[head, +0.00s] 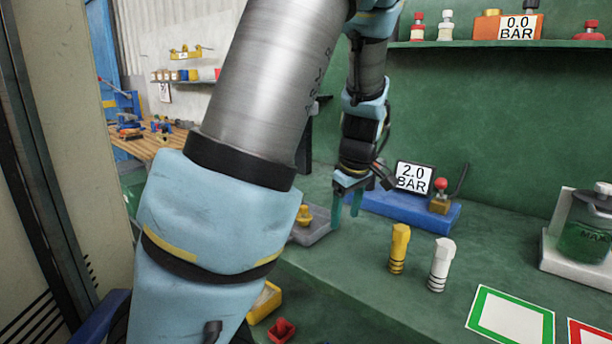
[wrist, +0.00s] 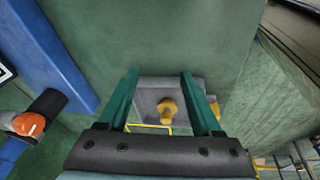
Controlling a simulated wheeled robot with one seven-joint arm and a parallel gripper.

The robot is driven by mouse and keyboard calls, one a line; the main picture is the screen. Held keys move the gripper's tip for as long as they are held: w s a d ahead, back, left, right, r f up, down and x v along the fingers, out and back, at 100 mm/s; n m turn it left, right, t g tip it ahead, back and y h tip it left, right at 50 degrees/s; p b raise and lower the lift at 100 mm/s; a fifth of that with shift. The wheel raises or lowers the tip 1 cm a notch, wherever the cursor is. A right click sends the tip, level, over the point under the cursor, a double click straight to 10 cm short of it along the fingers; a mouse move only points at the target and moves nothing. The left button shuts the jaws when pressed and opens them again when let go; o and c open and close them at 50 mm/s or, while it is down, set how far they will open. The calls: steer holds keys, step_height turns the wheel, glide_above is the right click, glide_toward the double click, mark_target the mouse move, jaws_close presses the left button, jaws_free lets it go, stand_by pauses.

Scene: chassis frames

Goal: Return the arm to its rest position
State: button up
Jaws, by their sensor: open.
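My arm (head: 262,90) rises through the middle of the head view, grey tube and light blue joints, and bends down again to the right. My gripper (head: 346,210) hangs above the green bench with its teal fingers pointing down. The fingers are apart with nothing between them. In the wrist view my gripper (wrist: 158,80) is open above a grey tray (wrist: 147,96) that holds a yellow piece (wrist: 167,108). The tray (head: 318,234) also shows in the head view, partly hidden by my arm.
A blue base with a "2.0 BAR" sign (head: 413,178) is just right of my gripper. A yellow fitting (head: 399,248) and a white fitting (head: 441,264) stand on the bench. A shelf (head: 500,44) runs above. A jar unit (head: 585,230) is at right.

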steer(key=s+a+m, duration=0.1)
steer(key=a, duration=0.2)
steer(key=s+a+f+m, duration=0.1)
steer(key=s+a, duration=0.1)
steer(key=a, duration=0.1)
steer(key=s+a+m+g, duration=0.1)
steer(key=a, duration=0.2)
steer(key=shift+s+a+f+m+h, duration=0.1)
steer(key=shift+s+f+m+h, duration=0.1)
steer(key=shift+s+m+h, duration=0.15)
steer(key=s+a+m, duration=0.5)
steer(key=s+a, duration=0.1)
steer(key=s, duration=0.1)
steer(key=shift+a+p, duration=0.3)
steer(key=shift+p, duration=0.15)
